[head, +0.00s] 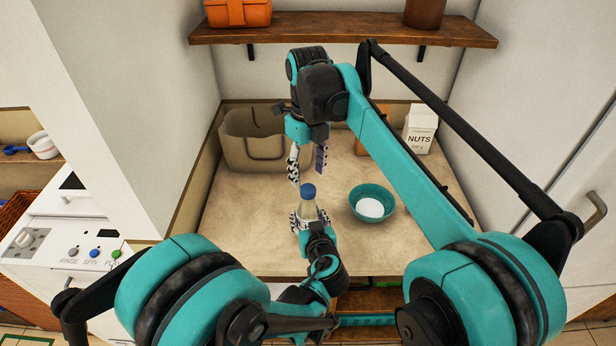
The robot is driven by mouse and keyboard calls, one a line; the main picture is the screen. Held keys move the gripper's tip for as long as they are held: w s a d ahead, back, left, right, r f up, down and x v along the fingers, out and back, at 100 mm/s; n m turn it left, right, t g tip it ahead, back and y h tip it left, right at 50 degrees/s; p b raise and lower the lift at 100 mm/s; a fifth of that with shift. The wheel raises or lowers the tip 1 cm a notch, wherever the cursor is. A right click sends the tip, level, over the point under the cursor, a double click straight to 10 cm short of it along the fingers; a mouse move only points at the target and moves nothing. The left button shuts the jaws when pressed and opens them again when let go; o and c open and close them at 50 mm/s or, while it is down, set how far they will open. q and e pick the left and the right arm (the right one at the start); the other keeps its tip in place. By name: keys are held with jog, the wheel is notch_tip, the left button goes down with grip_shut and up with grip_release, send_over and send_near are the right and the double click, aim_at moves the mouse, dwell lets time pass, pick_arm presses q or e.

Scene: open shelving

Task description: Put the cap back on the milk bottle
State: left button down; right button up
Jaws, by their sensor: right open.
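The milk bottle (309,210) stands upright near the front of the counter, with pale contents. The blue cap (308,190) sits on top of its neck; whether it is fully seated cannot be told. My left gripper (310,219) comes from the front, low down, with a finger on each side of the bottle's body, shut on it. My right gripper (307,168) points down above the cap, open and empty, its fingertips clear of the cap.
A teal bowl (358,203) with white contents stands right of the bottle. A grey-beige basket (236,148) is at the back left. A nuts carton (420,128) stands at the back right. A wooden shelf (340,33) hangs above the counter (255,230).

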jog(key=shift+c, duration=0.3)
jog(key=n, duration=0.4)
jog(key=shift+r, duration=0.2)
jog(key=n, duration=0.4)
jog(key=shift+r+n, duration=0.2)
jog(key=shift+n, duration=0.2)
jog(key=n, duration=0.4)
jog(key=shift+r, duration=0.2)
jog(key=n, duration=0.5)
jog(key=shift+r, duration=0.2)
jog(key=n, duration=0.4)
jog(key=shift+r+n, duration=0.2)
jog(key=shift+n, duration=0.2)
jog(key=n, duration=0.4)
jog(key=shift+r, duration=0.2)
jog(key=n, duration=0.5)
jog(key=shift+r, duration=0.2)
jog(key=n, duration=0.5)
jog(key=shift+r, duration=0.2)
